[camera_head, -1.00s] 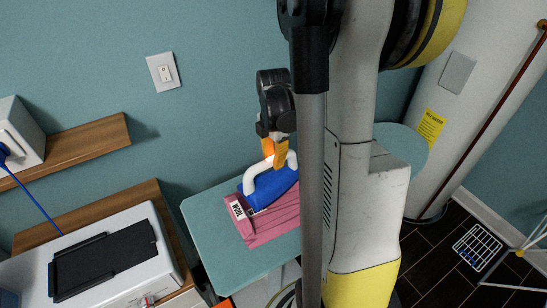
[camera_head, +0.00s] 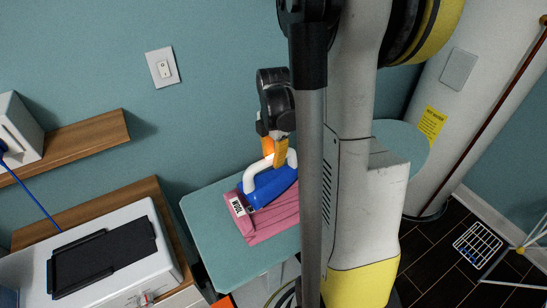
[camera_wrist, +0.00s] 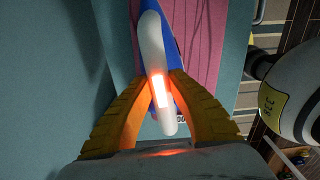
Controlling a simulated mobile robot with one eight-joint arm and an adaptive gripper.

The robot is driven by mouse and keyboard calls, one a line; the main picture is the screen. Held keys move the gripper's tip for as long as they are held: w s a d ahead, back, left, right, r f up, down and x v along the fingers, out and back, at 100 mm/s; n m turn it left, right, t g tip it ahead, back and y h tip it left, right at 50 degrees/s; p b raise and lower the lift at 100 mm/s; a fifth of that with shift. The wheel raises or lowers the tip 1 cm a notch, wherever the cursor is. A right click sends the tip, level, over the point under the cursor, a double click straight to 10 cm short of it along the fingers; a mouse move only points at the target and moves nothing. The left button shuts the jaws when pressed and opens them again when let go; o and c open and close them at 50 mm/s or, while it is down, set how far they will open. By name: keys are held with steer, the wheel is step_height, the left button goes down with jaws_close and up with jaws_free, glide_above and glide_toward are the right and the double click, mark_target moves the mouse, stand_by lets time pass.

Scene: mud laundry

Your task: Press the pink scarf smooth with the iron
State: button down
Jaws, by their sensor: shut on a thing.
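The blue iron (camera_head: 272,188) with a white handle (camera_head: 262,167) is on the pink scarf (camera_head: 270,220), as far as the head view shows. The scarf lies on the teal ironing board (camera_head: 207,222), with ridges across it and a white label reading WOOL at its left corner. My gripper (camera_head: 274,158) is shut on the iron's handle from above. In the wrist view my orange fingers (camera_wrist: 160,88) close on the white handle, with the blue body (camera_wrist: 178,75) and pink scarf (camera_wrist: 199,35) beyond. My arm hides the right part of the scarf.
A white machine (camera_head: 125,273) with a black mat on top stands at the lower left. A wooden shelf (camera_head: 90,138) is on the wall above it. A white tank (camera_head: 465,90) with a yellow label stands at the right. Bare board shows left of the scarf.

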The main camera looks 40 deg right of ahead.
steer(key=shift+f+b, duration=0.4)
steer(key=shift+f, duration=0.1)
stand_by(1.8)
steer(key=shift+r, duration=0.15)
stand_by(1.4)
steer(key=shift+r+p, duration=2.15)
steer(key=shift+r, duration=0.8)
